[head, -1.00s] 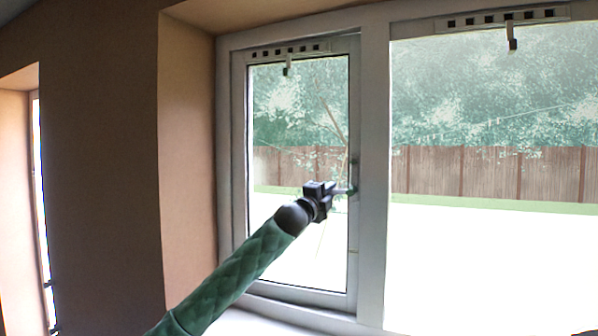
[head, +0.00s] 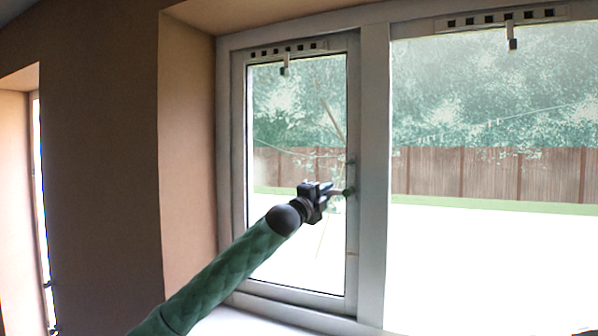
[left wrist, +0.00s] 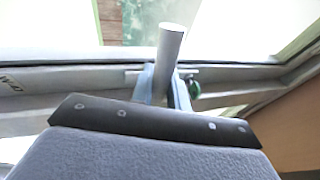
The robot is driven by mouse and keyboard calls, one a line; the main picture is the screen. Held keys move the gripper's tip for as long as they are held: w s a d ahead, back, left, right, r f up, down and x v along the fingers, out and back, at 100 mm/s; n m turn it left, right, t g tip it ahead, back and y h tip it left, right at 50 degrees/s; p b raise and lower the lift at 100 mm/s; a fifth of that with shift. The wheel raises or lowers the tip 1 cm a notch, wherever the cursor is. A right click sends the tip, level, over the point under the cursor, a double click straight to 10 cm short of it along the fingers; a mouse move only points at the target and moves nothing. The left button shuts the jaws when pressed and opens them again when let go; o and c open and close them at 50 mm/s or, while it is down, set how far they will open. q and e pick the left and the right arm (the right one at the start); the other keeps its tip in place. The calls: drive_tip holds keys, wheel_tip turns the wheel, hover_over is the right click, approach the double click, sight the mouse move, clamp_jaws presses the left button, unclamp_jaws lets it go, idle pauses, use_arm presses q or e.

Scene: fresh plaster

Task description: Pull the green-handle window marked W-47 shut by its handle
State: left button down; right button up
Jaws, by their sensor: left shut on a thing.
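The left window sash (head: 353,255) is a narrow white-framed pane, and it looks nearly in line with its frame; I cannot tell whether a gap remains. Its handle (head: 349,192) is on the sash's right side, with a green part. My left gripper (head: 332,190) is shut on the handle. In the left wrist view, a pale cylindrical bar (left wrist: 171,45) stands between the fingers, and a green round part (left wrist: 194,89) shows beside them. The W-47 marking is not legible. My right gripper is out of view.
A larger fixed-looking pane (head: 490,150) is to the right, past a white post (head: 374,150). Slotted vents (head: 290,50) sit along the top. A brown wall (head: 105,170) and another opening (head: 22,200) are on the left. The sill (head: 235,322) runs below.

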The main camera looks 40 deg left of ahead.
use_arm(q)
drive_tip(key=shift+s, duration=0.15)
drive_tip(key=shift+s+m+h, duration=0.3)
drive_tip(key=shift+s+h, duration=0.2)
drive_tip(key=shift+s, duration=0.3)
drive_tip(key=shift+c, duration=1)
unclamp_jaws()
drive_tip(key=shift+s, duration=0.1)
